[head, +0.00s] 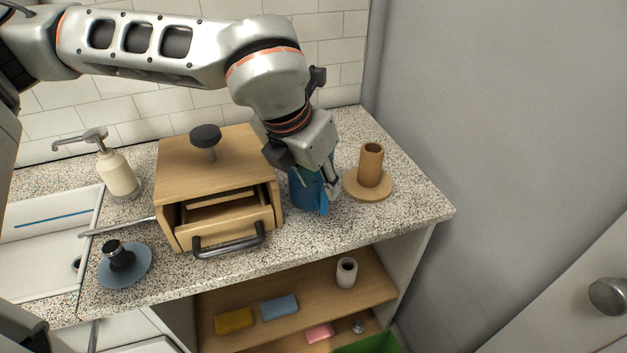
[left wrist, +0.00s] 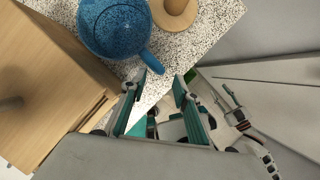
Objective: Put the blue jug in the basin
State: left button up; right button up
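The blue jug (head: 303,191) stands on the speckled counter between the wooden box and the brown holder, partly hidden by my left gripper (head: 329,184) in the head view. In the left wrist view, the speckled blue jug (left wrist: 113,27) is seen from above, its handle (left wrist: 152,61) pointing toward my left gripper (left wrist: 158,78). The two fingers are apart, with the handle's end at or just beyond the gap between their tips. No grip shows. The white basin (head: 40,262) is at the far left. I do not make out my right gripper.
The wooden box (head: 172,190) with a half-open drawer stands between jug and basin. A soap dispenser (head: 118,174), a blue disc with black knob (head: 124,266) and a brown holder (head: 368,184) are on the counter. A shelf (head: 290,291) below holds small items. A grey wall rises at right.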

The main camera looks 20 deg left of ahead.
aim_at(322, 190)
pick_arm(q)
jog(key=x, duration=0.6)
jog(key=shift+f, duration=0.1)
grip_shut()
